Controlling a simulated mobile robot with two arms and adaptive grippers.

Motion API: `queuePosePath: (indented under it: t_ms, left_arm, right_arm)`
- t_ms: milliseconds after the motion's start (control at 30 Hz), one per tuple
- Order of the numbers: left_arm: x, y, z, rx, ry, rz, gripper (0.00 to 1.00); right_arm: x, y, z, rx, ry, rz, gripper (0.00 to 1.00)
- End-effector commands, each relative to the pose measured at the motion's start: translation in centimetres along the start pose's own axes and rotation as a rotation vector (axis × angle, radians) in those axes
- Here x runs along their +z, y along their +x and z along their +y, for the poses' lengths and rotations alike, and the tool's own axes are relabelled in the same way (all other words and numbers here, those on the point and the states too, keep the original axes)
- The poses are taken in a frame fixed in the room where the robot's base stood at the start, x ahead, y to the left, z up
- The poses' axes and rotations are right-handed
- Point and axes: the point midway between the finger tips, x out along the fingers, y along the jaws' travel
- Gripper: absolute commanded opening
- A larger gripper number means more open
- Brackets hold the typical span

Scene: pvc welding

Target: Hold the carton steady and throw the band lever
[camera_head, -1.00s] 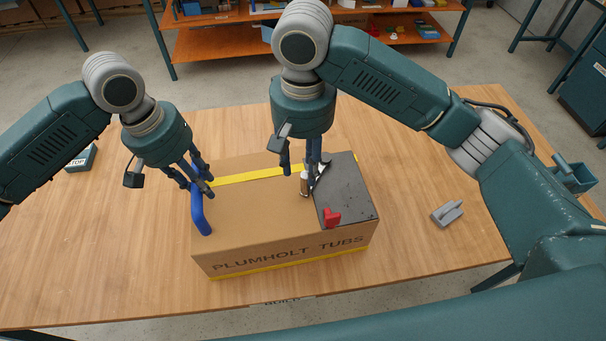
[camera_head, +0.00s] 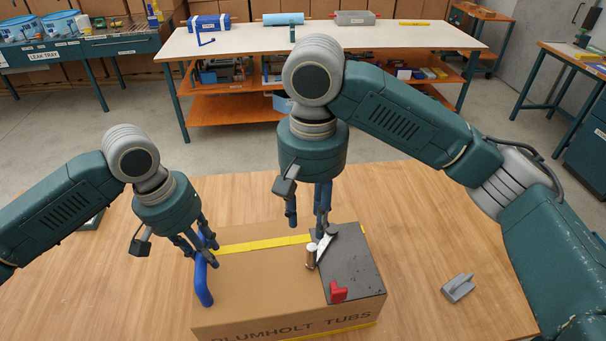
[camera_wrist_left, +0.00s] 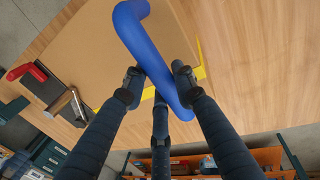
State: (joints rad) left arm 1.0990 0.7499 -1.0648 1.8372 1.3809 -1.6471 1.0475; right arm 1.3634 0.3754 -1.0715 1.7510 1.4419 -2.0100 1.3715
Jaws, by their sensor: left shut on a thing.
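The brown carton (camera_head: 260,275) stands on the wooden table, with a blue handle (camera_head: 203,283) on its left side. My left gripper (camera_head: 204,252) is closed around the handle's far part; the left wrist view shows the fingers on the blue bar (camera_wrist_left: 150,55). A black plate (camera_head: 355,265) covers the carton's right end. The band lever (camera_head: 326,244), a metal arm with a brown knob (camera_head: 311,258), lies at the plate's left edge; it also shows in the left wrist view (camera_wrist_left: 75,100). My right gripper (camera_head: 307,228) points down just behind the lever with its fingers apart. Contact is unclear.
A red catch (camera_head: 338,292) sits on the plate's near part. A yellow band (camera_head: 262,244) crosses the carton top. A grey block with a grip (camera_head: 458,287) lies on the table to the right. A white-topped bench (camera_head: 400,35) stands behind; table around the carton is mostly clear.

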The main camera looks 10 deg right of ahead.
Motion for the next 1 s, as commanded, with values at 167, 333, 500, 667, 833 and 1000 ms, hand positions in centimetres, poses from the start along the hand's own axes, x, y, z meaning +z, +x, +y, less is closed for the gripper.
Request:
queuePosePath:
  t_ms: [167,333,500,667,833,1000]
  left_arm:
    - [-0.3,-0.4,0.2,0.007,-0.001,0.009,0.45]
    - [-0.1,-0.2,0.1,0.004,-0.001,0.005,0.49]
    - [0.0,0.0,-0.1,-0.004,-0.002,-0.001,0.49]
    - [-0.1,-1.8,0.0,0.0,-0.001,0.003,0.49]
    - [-0.1,-5.4,0.0,0.002,0.0,0.007,0.49]
    - [-0.2,-9.0,0.0,0.003,-0.001,0.007,0.49]
  right_arm:
    - [0.0,0.0,0.0,0.0,0.0,0.0,0.36]
    - [0.0,0.0,0.0,0.0,0.0,0.0,0.36]
    - [0.0,0.0,0.0,0.0,0.0,0.0,0.36]
    - [0.0,0.0,0.0,0.0,0.0,0.0,0.36]
    - [0.0,0.0,0.0,0.0,0.0,0.0,0.36]
    - [0.0,0.0,0.0,0.0,0.0,0.0,0.36]
